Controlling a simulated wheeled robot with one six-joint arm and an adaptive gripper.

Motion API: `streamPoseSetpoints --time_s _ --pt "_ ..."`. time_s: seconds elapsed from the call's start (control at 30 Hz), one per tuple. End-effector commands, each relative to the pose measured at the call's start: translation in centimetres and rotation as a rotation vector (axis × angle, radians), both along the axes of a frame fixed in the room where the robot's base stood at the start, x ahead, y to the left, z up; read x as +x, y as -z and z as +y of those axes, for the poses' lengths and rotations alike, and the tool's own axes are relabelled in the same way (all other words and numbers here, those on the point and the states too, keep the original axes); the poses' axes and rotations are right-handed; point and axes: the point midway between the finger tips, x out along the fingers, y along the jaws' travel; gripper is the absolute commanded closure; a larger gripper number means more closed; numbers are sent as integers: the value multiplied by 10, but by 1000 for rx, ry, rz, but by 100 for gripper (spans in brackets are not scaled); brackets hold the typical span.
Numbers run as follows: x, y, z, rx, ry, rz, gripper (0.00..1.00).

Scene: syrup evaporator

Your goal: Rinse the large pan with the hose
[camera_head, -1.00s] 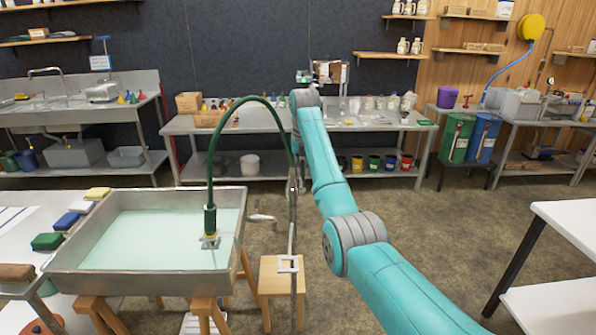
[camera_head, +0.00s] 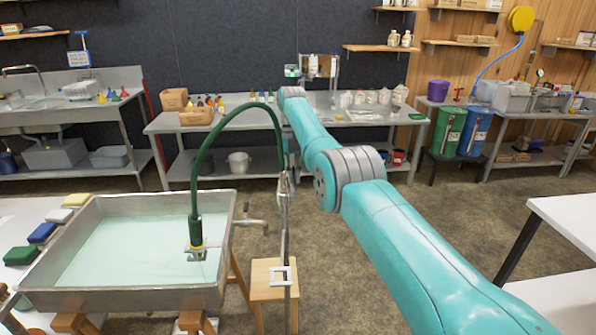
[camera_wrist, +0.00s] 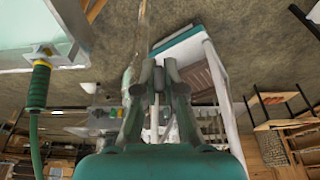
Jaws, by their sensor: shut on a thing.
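The large pan (camera_head: 232,235) is a deep metal tray on wooden legs at the left, holding pale green liquid; its corner shows in the wrist view (camera_wrist: 72,50). The green hose (camera_head: 197,165) arches from a dark, yellow-banded fitting (camera_head: 196,232) with a square metal plate, in front of the liquid, to beside my gripper (camera_head: 286,180). The hose also shows in the wrist view (camera_wrist: 35,130). A slim metal rod (camera_head: 287,240) hangs below my gripper, with a square frame (camera_head: 283,276) beside it. In the wrist view my fingers (camera_wrist: 161,72) are close together, apparently on this rod.
A wooden stool (camera_head: 266,297) stands right of the pan. Sponges (camera_head: 42,232) lie on a white table at the left. A long metal bench (camera_head: 335,126) runs along the back. A white table (camera_head: 565,235) stands at the right. The middle floor is clear.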

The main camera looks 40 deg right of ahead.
Motion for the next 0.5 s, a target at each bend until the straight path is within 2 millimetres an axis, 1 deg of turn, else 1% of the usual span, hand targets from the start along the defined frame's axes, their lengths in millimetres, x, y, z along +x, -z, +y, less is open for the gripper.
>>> streamPoseSetpoints --time_s 0.03,0.2,0.5 --pt "2 -1 4 3 -1 -1 100" --pt "1 0 9 10 -1 11 100" --pt "1 0 9 11 -1 12 100"
